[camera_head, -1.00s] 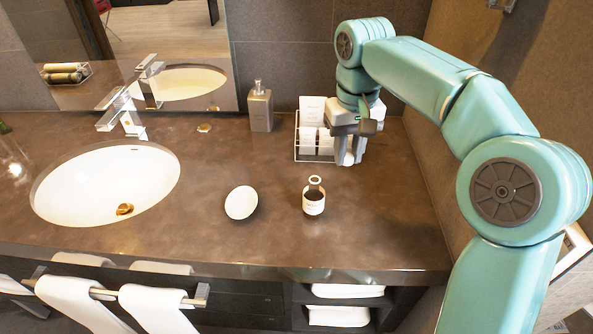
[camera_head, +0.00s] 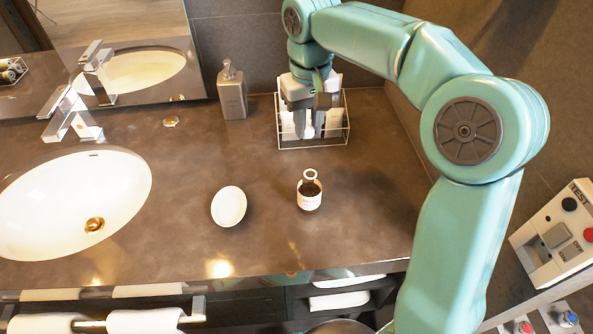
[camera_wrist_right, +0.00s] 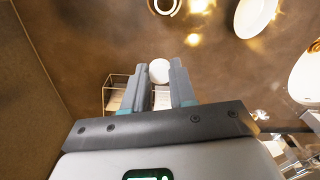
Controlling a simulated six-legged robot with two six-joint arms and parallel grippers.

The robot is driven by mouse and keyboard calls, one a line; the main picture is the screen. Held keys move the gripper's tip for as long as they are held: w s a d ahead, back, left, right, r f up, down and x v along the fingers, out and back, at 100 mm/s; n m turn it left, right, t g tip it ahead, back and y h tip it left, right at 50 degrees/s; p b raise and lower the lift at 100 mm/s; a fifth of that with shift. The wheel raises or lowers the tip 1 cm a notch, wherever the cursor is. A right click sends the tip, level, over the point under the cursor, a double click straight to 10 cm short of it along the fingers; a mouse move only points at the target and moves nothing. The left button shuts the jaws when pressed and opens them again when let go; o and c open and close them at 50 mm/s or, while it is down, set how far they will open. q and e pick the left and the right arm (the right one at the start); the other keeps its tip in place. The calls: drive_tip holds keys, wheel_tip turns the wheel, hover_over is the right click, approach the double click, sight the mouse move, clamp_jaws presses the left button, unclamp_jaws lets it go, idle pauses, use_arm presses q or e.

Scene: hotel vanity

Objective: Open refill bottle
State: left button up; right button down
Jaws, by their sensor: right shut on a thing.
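The refill bottle (camera_head: 310,196) stands upright on the counter, a small bottle with a white label, dark inside and an open ring-shaped mouth. Its mouth also shows at the top edge of the right wrist view (camera_wrist_right: 165,4). My right gripper (camera_head: 309,130) is behind the bottle, at the wire rack and apart from the bottle. In the right wrist view its fingers (camera_wrist_right: 160,90) are shut on a small white round thing (camera_wrist_right: 159,71) that looks like the cap. My left gripper is not in view.
The wire rack (camera_head: 343,125) with white items stands at the back wall, behind and below my right gripper. A grey pump dispenser (camera_head: 232,97) stands left of it. A white oval dish (camera_head: 229,206) lies left of the bottle. The sink (camera_head: 70,205) is further left.

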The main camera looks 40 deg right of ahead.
drive_tip(key=f+b, duration=0.1)
drive_tip(key=f, duration=1)
drive_tip(key=shift+s+f, duration=0.2)
drive_tip(key=shift+s+a+f, duration=0.1)
drive_tip(key=shift+s+f, duration=0.2)
drive_tip(key=shift+f, duration=0.25)
drive_tip(key=f, duration=0.4)
drive_tip(key=shift+w, duration=0.35)
drive_tip(key=shift+f, duration=0.1)
drive_tip(key=shift+s, duration=0.2)
drive_tip(key=c, duration=1.3)
unclamp_jaws()
drive_tip(key=shift+w+f, duration=0.1)
drive_tip(key=shift+w, duration=0.05)
drive_tip(key=o, duration=0.4)
